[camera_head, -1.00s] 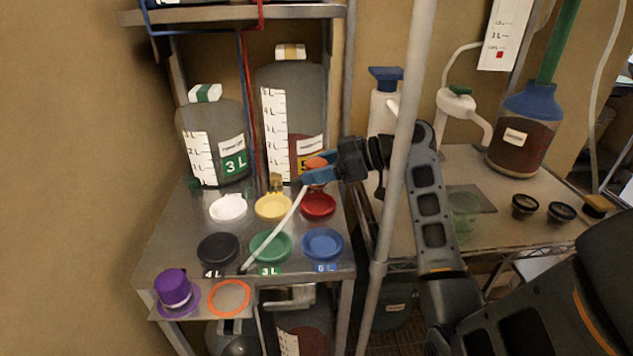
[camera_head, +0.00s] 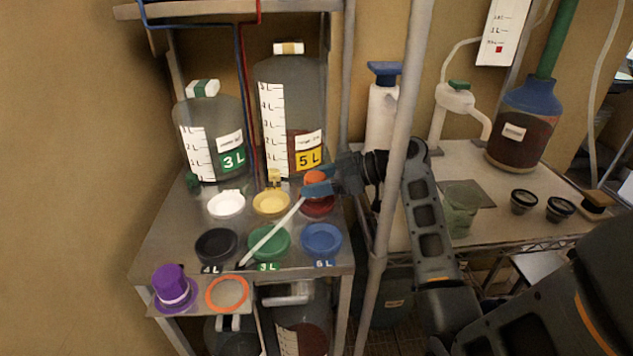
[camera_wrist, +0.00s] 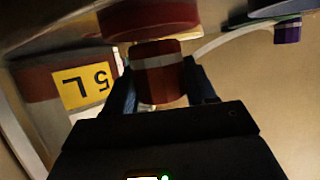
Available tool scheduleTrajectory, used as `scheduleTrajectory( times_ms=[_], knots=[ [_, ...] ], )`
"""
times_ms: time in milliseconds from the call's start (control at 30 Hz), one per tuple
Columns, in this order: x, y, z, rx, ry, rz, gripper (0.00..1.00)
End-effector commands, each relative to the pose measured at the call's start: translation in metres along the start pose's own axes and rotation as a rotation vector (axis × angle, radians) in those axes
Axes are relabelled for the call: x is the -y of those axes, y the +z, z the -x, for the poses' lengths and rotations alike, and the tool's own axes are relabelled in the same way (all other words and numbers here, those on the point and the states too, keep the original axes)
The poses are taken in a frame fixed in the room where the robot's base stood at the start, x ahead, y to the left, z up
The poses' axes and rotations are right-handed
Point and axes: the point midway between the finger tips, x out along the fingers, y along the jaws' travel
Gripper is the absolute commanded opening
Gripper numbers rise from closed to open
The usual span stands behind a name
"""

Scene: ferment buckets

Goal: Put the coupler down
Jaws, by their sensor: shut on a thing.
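The coupler (camera_head: 315,178) is an orange-red piece held between the blue-grey fingers of my gripper (camera_head: 318,186). In the wrist view the coupler (camera_wrist: 160,75) is a red-brown cylinder with a grey band, gripped between the fingers. My gripper is over the red dish (camera_head: 318,208) at the shelf's right side. The red dish also shows in the wrist view (camera_wrist: 148,20), close to the coupler's end. I cannot tell whether they touch.
White (camera_head: 227,205), yellow (camera_head: 271,203), black (camera_head: 216,245), green (camera_head: 269,244) and blue (camera_head: 321,241) dishes share the metal shelf. A 3 L jug (camera_head: 212,130) and a 5 L jug (camera_head: 292,110) stand behind. A pale vertical pole (camera_head: 398,150) crosses before my arm.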

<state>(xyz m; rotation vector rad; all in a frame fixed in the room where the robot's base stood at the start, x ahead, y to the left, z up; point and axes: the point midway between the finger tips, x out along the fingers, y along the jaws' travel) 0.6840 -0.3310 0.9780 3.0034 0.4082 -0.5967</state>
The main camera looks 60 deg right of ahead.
Motion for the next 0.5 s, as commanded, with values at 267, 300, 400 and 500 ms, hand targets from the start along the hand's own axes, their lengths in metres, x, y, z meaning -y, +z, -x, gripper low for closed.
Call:
scheduleTrajectory(
  times_ms=[267,300,400,500],
  knots=[
    [0.0000,0.0010,-0.0004,0.000,0.000,0.000,0.68],
    [0.0001,0.0010,-0.0004,0.000,0.000,0.000,0.72],
    [0.0001,0.0010,-0.0004,0.000,0.000,0.000,0.81],
    [0.0001,0.0010,-0.0004,0.000,0.000,0.000,0.81]
  ],
)
